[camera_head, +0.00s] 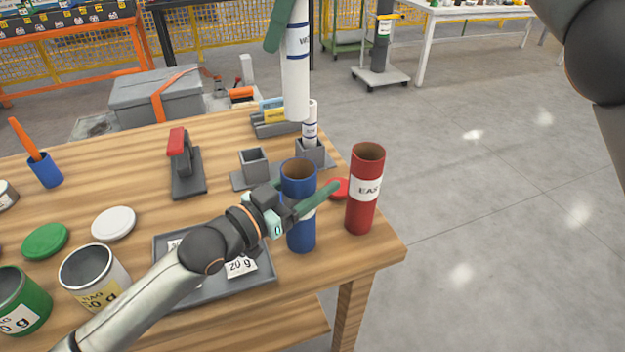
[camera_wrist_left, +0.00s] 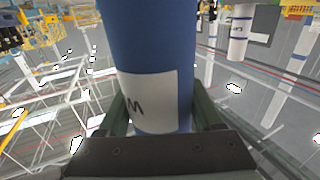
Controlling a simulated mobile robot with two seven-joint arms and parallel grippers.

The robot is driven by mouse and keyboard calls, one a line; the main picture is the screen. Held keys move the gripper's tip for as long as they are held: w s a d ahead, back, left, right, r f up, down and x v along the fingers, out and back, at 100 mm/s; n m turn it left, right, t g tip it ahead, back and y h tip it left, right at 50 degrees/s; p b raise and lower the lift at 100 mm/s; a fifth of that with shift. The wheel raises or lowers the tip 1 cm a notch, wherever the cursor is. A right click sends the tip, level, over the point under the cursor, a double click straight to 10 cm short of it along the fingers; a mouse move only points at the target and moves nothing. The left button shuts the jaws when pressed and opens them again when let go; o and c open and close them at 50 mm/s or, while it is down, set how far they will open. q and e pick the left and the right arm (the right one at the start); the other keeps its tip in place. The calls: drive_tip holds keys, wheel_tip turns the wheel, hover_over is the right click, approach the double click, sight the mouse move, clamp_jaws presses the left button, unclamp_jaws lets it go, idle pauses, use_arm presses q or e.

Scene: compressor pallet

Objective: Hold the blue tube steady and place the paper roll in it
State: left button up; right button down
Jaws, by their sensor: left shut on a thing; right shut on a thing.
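The blue tube (camera_head: 301,238) stands upright near the table's right edge, its open mouth facing up. My left gripper (camera_head: 306,204) is shut around its side, with one green finger visible in front. In the left wrist view the blue tube (camera_wrist_left: 150,50), with its white label, sits between both fingers (camera_wrist_left: 160,115). The white paper roll (camera_head: 296,75) with blue bands hangs nearly upright above the tube. Its lower end is apart from the tube's mouth in the picture. My right gripper (camera_head: 284,22) is shut on the roll's upper part and is partly cut off by the top edge.
A red tube (camera_head: 364,200) stands close to the right of the blue tube, with a red lid (camera_head: 339,188) between them. Behind are a grey holder (camera_head: 254,165) and a smaller white roll (camera_head: 310,125). A grey tray (camera_head: 262,283) lies under my left arm.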

sight(288, 119)
use_arm(q)
drive_tip(key=c, duration=0.7)
drive_tip(key=shift+c, duration=0.2)
use_arm(e)
drive_tip(key=shift+f, duration=6.5)
drive_tip(key=shift+c, duration=1.9)
unclamp_jaws()
drive_tip(key=v, duration=1.2)
